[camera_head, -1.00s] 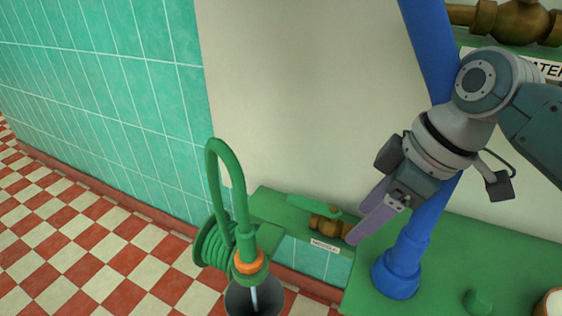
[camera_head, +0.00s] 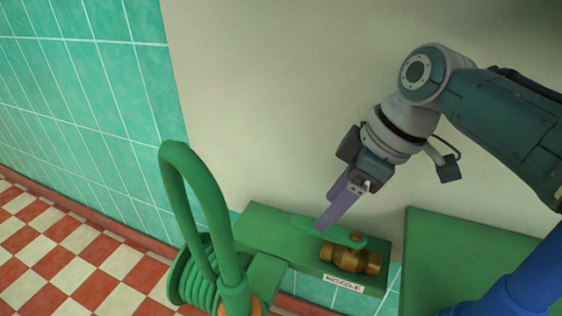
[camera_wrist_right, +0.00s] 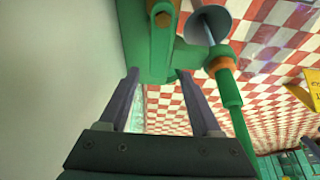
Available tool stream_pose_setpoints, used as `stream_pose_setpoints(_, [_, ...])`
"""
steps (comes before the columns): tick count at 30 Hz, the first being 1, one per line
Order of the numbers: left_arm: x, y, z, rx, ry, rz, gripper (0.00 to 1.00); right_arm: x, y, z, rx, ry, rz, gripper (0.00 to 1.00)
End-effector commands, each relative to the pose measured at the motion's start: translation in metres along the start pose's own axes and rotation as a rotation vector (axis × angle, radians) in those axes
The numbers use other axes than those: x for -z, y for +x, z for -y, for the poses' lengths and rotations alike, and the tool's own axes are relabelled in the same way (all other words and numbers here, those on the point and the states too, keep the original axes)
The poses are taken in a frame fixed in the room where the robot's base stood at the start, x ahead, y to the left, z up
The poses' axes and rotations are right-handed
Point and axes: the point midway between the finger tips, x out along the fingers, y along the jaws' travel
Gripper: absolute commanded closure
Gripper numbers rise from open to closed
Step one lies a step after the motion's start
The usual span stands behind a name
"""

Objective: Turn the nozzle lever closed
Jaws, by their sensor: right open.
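The nozzle lever (camera_head: 308,224) is a flat green handle on top of a brass valve (camera_head: 350,259). It points left from its pivot, roughly in line with the valve body. A "NOZZLE" label (camera_head: 343,283) sits below on the green shelf (camera_head: 262,235). My right gripper (camera_head: 326,212) is open, its purple fingers pointing down at the lever; one fingertip overlaps the lever in the head view, and I cannot tell whether it touches. In the right wrist view the open fingers (camera_wrist_right: 154,76) stand either side of green and brass parts. My left gripper is not in view.
A green hose (camera_head: 205,200) arches up from its coil (camera_head: 200,278) left of the shelf. A pale wall (camera_head: 270,110) stands behind the valve. Another green surface (camera_head: 440,260) and a blue post (camera_head: 525,285) are at the right.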

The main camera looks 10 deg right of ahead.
Motion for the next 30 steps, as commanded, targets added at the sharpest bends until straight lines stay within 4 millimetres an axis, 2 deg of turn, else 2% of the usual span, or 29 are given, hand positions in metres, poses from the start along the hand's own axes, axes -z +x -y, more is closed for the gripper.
stream_pose_setpoints(1, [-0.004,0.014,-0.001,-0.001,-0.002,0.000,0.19,-0.002,0.017,0.000,0.001,0.001,-0.001,0.35])
stream_pose_setpoints(6, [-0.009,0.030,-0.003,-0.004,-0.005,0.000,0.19,-0.002,0.040,0.000,0.000,-0.001,-0.001,0.35])
stream_pose_setpoints(10, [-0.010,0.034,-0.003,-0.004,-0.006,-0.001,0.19,0.000,0.047,0.000,-0.001,-0.001,-0.001,0.35])
stream_pose_setpoints(19, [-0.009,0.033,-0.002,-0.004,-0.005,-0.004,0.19,0.001,0.047,0.000,-0.001,-0.001,-0.001,0.36])
stream_pose_setpoints(30, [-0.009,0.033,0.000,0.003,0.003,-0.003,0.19,0.000,0.047,0.000,-0.001,0.000,-0.001,0.78])
